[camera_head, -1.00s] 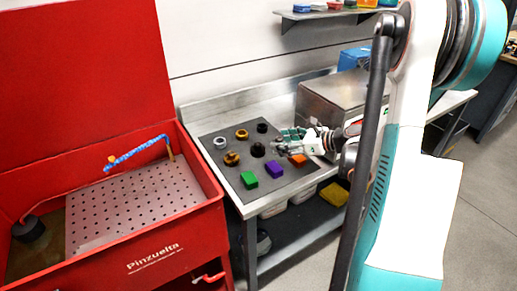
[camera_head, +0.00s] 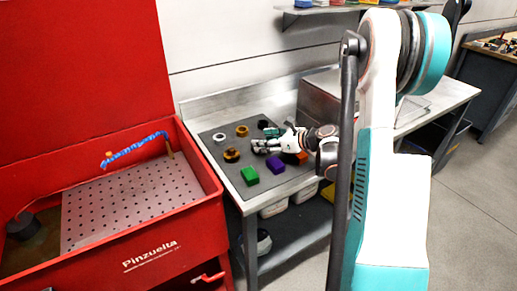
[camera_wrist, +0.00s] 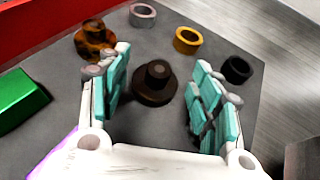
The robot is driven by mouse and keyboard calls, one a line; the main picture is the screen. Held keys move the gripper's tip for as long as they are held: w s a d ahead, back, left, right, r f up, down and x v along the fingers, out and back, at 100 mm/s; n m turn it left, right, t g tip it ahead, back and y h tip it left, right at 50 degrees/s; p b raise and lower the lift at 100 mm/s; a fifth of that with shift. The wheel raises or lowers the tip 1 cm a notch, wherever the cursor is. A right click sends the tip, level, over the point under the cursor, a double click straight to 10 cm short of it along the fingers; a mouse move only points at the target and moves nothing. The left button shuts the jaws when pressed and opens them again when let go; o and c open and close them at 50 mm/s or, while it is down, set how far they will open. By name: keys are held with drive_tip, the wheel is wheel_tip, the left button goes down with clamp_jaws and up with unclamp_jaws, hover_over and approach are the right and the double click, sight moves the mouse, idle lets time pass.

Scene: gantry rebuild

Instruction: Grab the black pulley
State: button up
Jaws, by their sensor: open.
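The black pulley (camera_wrist: 153,84), a dark stepped round piece with a hub on a wider base, stands upright on the grey mat. In the wrist view it shows between the two teal-padded fingers of my gripper (camera_wrist: 162,68), with a gap on either side. My gripper is open and empty. In the head view my gripper (camera_head: 259,147) is low over the mat, pointing left, and it hides most or all of the pulley.
A grey ring (camera_wrist: 143,15), a yellow ring (camera_wrist: 188,40), a black ring (camera_wrist: 236,69) and a mottled brown-orange part (camera_wrist: 94,42) stand around the pulley. A green block (camera_head: 250,176) and a purple block (camera_head: 275,164) lie nearer the mat's front. A metal box stands right.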

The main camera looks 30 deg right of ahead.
drive_tip(key=x, duration=0.1)
drive_tip(key=b+x, duration=0.1)
drive_tip(key=shift+w+a+f, duration=0.15)
drive_tip(key=shift+w+f, duration=0.1)
drive_tip(key=shift+f, duration=0.15)
drive_tip(key=shift+w+a, duration=0.15)
drive_tip(key=shift+w, duration=0.15)
drive_tip(key=c, duration=1)
drive_tip(key=shift+r, duration=0.1)
drive_tip(key=shift+c, duration=0.2)
